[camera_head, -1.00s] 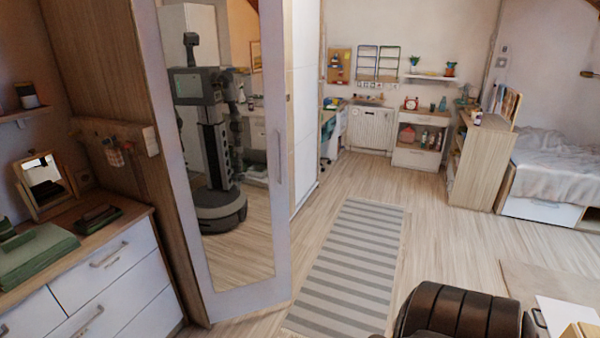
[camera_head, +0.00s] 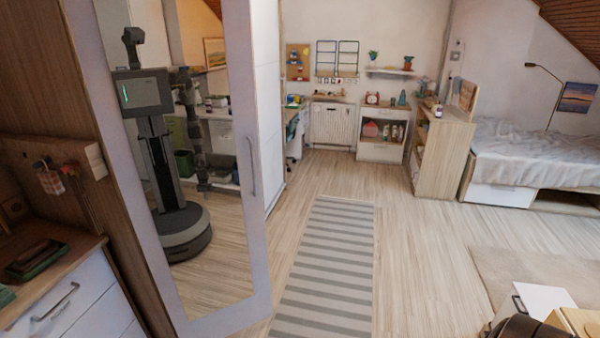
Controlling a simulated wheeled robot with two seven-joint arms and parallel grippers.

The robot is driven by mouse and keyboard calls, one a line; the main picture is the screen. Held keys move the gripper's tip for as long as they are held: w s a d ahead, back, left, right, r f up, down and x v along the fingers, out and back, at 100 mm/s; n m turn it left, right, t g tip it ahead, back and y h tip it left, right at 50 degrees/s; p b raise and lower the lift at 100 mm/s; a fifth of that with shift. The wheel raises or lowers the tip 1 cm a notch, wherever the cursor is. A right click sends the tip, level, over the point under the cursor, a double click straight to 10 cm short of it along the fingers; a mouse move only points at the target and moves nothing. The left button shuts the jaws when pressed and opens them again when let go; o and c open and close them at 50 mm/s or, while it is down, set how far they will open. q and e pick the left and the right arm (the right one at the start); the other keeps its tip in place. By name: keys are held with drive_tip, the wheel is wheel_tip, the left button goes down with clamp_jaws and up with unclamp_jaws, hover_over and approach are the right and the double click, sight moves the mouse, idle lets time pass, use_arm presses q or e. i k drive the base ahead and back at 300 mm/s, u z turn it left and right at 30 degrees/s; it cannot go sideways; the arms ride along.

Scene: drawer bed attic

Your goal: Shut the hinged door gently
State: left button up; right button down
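The hinged door (camera_head: 262,235) is a tall white-framed wardrobe door with a mirror (camera_head: 205,215) and a vertical bar handle (camera_head: 252,165). It stands at the left of the head view, angled out from the wardrobe, so it looks partly open. How wide the gap is cannot be told. My reflection shows in the mirror. Neither of my grippers is seen directly in the view, and nothing is seen touching the door.
A white-fronted dresser (camera_head: 78,298) stands left of the door. A grey striped rug (camera_head: 325,262) lies on the wood floor. A dark brown rounded leather seat (camera_head: 520,328) is at the bottom right. A low shelf (camera_head: 442,155) and a bed (camera_head: 540,150) stand beyond. Floor before the door is clear.

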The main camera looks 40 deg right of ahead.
sight(170, 84)
drive_tip(key=z, duration=0.2)
drive_tip(key=i, duration=1.05)
drive_tip(key=u, duration=0.4)
